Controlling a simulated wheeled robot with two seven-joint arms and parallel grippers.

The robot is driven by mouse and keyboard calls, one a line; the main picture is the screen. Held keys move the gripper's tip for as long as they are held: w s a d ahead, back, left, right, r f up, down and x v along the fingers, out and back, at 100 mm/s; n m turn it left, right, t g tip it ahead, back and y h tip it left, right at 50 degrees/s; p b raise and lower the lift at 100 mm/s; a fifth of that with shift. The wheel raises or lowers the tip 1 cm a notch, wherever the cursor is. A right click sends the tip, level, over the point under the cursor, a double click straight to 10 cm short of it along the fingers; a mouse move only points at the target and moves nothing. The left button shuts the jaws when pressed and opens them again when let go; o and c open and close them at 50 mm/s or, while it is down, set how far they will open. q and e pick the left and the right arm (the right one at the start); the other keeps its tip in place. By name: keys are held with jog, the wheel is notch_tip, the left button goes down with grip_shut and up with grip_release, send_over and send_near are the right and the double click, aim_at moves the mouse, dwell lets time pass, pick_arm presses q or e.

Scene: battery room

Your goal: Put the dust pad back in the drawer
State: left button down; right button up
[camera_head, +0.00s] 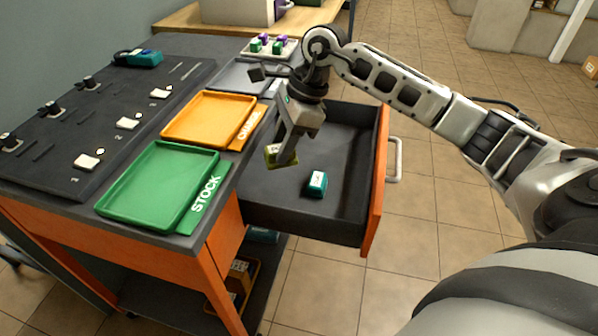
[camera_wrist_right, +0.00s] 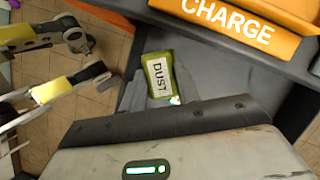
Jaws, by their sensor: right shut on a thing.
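The dust pad (camera_head: 272,154) is a small yellow-green block, and its white DUST label shows in the wrist view (camera_wrist_right: 158,76). My right gripper (camera_head: 283,155) is shut on it, with a finger on either side in the wrist view. The drawer (camera_head: 376,185) is pulled out on the bench's right side, with a dark inside and an orange front. The gripper and pad are over the drawer's left part, near the bench edge. I cannot tell whether the pad touches the drawer floor. My left gripper is not in view.
A teal block (camera_head: 317,183) lies in the drawer, right of the pad. The green STOCK tray (camera_head: 160,190) and orange CHARGE tray (camera_head: 209,120) sit on the bench beside the drawer. The drawer floor around the teal block is clear.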

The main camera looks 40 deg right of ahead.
jog(key=w+d+r+m+t+h+b, duration=0.1)
jog(key=w+d+m+t+h+b, duration=0.2)
jog(key=m, duration=0.4)
jog(key=w+d+r+m+h+b, duration=0.1)
jog(key=w+d+m, duration=0.1)
jog(key=d+m, duration=0.4)
jog(key=m, duration=0.2)
send_over(298, 171)
jog(key=s, duration=0.1)
jog(key=shift+h, duration=0.4)
notch_tip(298, 171, down, 14)
jog(key=shift+s+f+b, duration=0.1)
jog(key=shift+s+b, duration=0.05)
jog(key=shift+b, duration=0.3)
jog(key=shift+w, duration=0.7)
jog(key=w, duration=0.2)
jog(key=shift+w+d+f, duration=0.1)
jog(key=shift+w+f, duration=0.2)
jog(key=shift+f, duration=0.15)
